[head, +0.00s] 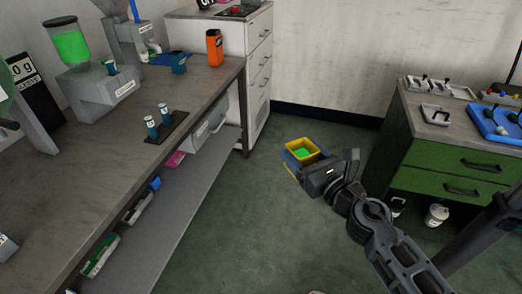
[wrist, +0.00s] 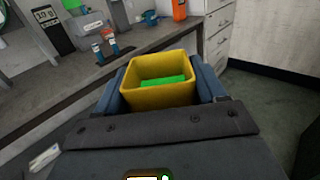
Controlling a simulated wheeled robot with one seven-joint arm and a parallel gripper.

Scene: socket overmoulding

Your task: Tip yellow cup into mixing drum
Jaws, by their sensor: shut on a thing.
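The yellow cup (head: 301,148) is a square, open-topped cup with bright green contents inside. My gripper (head: 300,154) is shut on it and holds it in the air over the floor, between the workbench and the green cabinet. In the wrist view the cup (wrist: 160,93) sits between the two blue-grey fingers (wrist: 160,92), its opening up and roughly level. The green contents lie low inside it. I cannot make out the mixing drum for certain; a green rounded shape on a grey stand is cut off at the left edge of the head view.
The workbench (head: 95,185) at left bears a hopper with green contents (head: 70,45), a scale display (head: 35,85), small blue bottles (head: 158,125) and an orange container (head: 214,47). A green drawer cabinet (head: 455,160) stands at right. The floor between is clear.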

